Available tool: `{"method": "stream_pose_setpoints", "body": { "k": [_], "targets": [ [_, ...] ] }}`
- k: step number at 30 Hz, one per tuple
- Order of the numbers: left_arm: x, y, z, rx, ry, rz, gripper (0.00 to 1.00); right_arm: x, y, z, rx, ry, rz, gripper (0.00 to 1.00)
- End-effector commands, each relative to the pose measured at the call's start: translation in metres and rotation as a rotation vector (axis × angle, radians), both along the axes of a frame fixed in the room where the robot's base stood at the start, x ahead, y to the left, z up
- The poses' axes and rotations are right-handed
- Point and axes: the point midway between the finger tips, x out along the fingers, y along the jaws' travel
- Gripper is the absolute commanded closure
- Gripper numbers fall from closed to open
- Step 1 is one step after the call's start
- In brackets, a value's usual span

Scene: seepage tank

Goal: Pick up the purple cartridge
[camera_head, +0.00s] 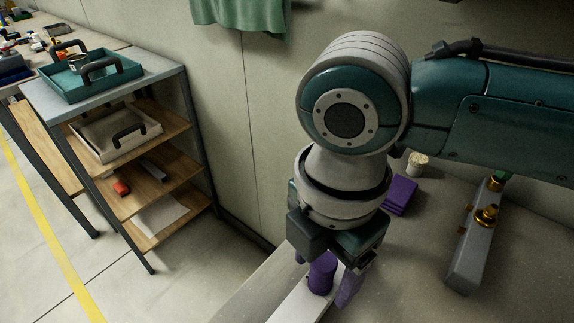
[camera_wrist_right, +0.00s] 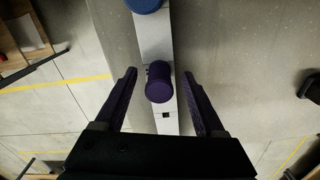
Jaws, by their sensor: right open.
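The purple cartridge (camera_head: 322,271) is a short dark purple cylinder on a pale, narrow rack (camera_head: 297,301). In the right wrist view the cartridge (camera_wrist_right: 159,86) appears between the two fingers, with a visible gap on each side. My right gripper (camera_head: 324,279) points down over the rack, with its purple-padded fingers on either side of the cartridge. It is open, and it also shows in the right wrist view (camera_wrist_right: 159,80). The gripper body hides the cartridge's upper part in the head view. My left gripper is not in view.
A blue round part (camera_wrist_right: 145,4) sits farther along the rack. A folded purple item (camera_head: 400,194), a small cream-topped jar (camera_head: 417,164) and a grey block with brass fittings (camera_head: 470,245) stand to the right. A shelf with a teal tray (camera_head: 88,80) is at left.

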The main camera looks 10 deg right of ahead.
Motion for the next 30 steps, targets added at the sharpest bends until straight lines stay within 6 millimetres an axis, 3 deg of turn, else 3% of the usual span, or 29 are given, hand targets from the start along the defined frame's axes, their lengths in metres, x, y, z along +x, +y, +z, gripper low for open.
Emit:
{"method": "stream_pose_setpoints", "body": {
  "k": [7,25,30],
  "targets": [
    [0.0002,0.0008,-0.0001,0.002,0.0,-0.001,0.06,0.0,0.0001,-0.0014,0.0,-0.001,0.001,0.31],
    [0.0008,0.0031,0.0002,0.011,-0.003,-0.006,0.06,0.0001,0.0,-0.0011,0.0,-0.001,0.0,0.98],
    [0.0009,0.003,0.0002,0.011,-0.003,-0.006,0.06,0.0001,0.0,-0.0011,0.0,-0.001,0.0,1.0]
  ]
}}
